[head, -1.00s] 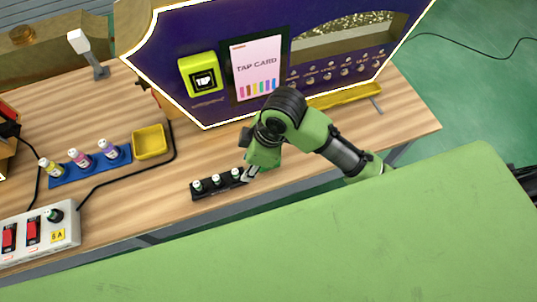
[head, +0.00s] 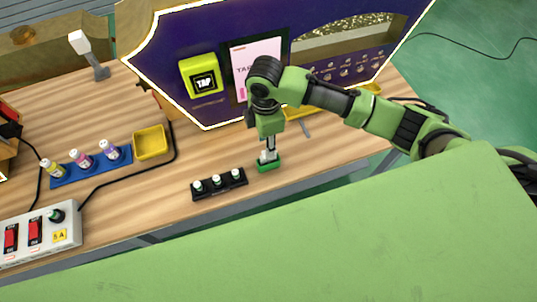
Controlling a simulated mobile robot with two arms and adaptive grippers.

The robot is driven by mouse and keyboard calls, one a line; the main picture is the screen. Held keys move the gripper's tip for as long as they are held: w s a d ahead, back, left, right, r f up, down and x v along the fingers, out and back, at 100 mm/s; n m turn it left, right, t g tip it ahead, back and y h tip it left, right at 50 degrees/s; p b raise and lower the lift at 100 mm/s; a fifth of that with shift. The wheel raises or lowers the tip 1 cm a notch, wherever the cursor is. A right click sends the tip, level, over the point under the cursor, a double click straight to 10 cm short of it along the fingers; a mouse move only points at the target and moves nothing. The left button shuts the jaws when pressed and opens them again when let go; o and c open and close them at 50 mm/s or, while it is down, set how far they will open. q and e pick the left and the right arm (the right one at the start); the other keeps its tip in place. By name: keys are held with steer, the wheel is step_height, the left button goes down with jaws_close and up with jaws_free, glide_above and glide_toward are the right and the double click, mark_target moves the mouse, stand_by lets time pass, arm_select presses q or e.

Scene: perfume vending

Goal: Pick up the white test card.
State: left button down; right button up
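My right gripper (head: 268,155) points straight down at a small green block (head: 268,166) on the wooden table. Its light grey fingertips are close together just above or at the block. A pale sliver shows between the fingers, but I cannot tell whether it is the white test card or part of the gripper. No separate white card is clearly visible on the table. My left gripper is not in view.
A black rack (head: 219,187) with three white-topped vials stands just left of the gripper. The purple machine with a yellow TAP reader (head: 201,77) is behind. A yellow tray (head: 150,142), a blue bottle rack (head: 65,175) and a switch box (head: 40,241) lie left.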

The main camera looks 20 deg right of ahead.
mark_target(263, 161)
steer(key=shift+f, duration=0.85)
step_height(263, 161, down, 4)
steer(key=shift+s+d+f+p, duration=0.1)
steer(key=shift+s+p, duration=0.05)
steer(key=shift+p, duration=0.65)
steer(key=shift+f, duration=0.55)
jaws_close()
